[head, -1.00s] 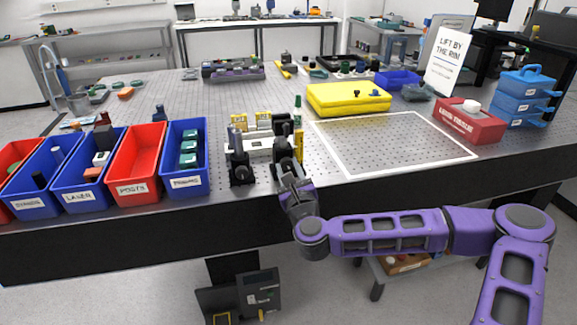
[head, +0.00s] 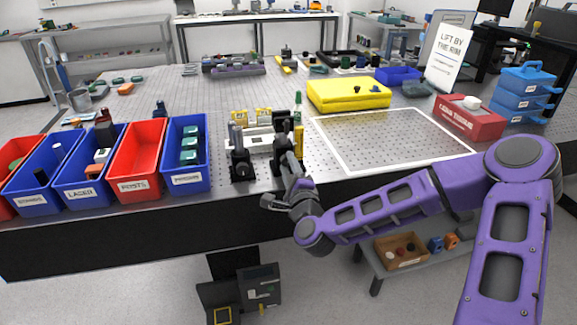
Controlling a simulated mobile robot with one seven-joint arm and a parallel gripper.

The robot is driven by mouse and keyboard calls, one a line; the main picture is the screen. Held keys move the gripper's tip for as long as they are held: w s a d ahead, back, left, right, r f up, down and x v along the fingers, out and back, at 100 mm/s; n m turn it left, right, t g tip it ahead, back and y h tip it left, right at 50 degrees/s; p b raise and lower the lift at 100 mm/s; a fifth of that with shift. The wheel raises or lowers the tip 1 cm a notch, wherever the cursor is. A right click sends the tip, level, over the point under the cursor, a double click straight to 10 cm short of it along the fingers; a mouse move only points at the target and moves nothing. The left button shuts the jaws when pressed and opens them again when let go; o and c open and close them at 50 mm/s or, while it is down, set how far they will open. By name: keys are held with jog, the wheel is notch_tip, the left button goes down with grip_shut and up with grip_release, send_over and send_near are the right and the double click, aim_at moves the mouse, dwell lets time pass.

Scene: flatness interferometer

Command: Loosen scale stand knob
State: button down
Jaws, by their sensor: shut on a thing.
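The scale stand is a small assembly near the table's front edge, with a pale horizontal bar (head: 260,142) and two black uprights. The left upright (head: 241,160) is in plain view. My gripper (head: 288,165) reaches up from the front to the right upright (head: 279,150), its fingers shut at that upright's front side. The knob between the fingers is hidden by them and too small to make out. The gripper's wrist is tilted, with a dark part sticking out to the left.
Blue and red bins (head: 138,172) line the front left. The white-outlined area (head: 390,138) is clear. A low shelf with a wooden box (head: 401,249) is below the table.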

jog(key=shift+n, duration=1)
jog(key=c, duration=0.5)
grip_release()
